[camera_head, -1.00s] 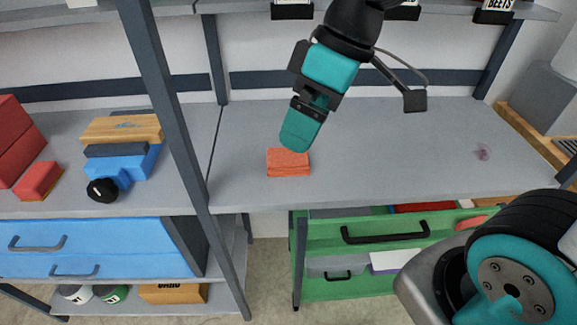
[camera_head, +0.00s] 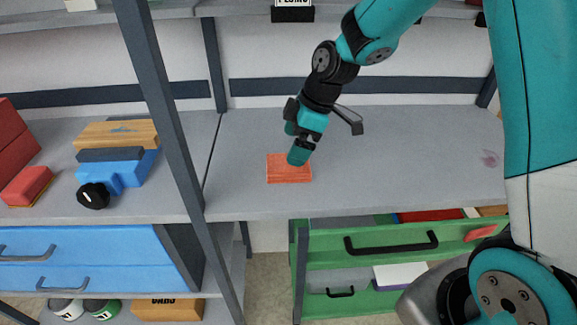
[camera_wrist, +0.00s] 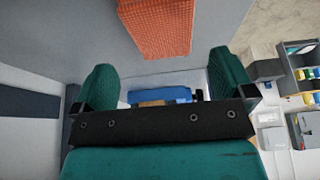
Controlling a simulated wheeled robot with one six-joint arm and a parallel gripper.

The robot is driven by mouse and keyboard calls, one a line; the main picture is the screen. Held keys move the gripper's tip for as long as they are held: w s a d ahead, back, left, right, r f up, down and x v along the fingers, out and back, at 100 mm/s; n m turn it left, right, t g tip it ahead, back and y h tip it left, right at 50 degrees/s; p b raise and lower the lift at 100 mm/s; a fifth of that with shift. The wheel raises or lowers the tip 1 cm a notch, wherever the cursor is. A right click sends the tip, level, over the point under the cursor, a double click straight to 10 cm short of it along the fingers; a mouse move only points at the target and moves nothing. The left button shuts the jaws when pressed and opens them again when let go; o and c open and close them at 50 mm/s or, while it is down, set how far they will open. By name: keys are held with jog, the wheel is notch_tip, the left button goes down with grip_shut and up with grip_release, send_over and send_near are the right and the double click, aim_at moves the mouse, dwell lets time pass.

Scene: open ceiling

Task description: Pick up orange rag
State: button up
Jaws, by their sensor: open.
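The orange rag (camera_head: 284,173) is a small folded block lying flat on the grey shelf, right of the slanted dark post. My gripper (camera_head: 297,146) is just above and behind the rag, its teal fingertip overlapping the rag's upper right part in the head view. In the wrist view the rag (camera_wrist: 158,27) is at the top, beyond the two teal fingers (camera_wrist: 158,86), which are spread apart with nothing between them. I cannot tell whether a finger touches the rag.
The grey shelf (camera_head: 400,165) is clear right of the rag. Below are a green drawer (camera_head: 380,245) and a blue drawer unit (camera_head: 85,255).

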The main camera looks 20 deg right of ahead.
jog(key=shift+s+p+x, duration=0.2)
jog(key=shift+x, duration=1.3)
jog(key=shift+s+p+x, duration=0.15)
jog(key=shift+p+x, duration=0.05)
jog(key=shift+x, duration=1.3)
jog(key=shift+d+f, duration=0.1)
jog(key=shift+f, duration=0.1)
jog(key=shift+c, duration=0.2)
jog(key=c, duration=1)
jog(key=shift+o, duration=0.2)
notch_tip(320, 180, up, 20)
jog(key=shift+r, duration=0.2)
jog(key=shift+o, duration=1.2)
jog(key=shift+c, duration=0.4)
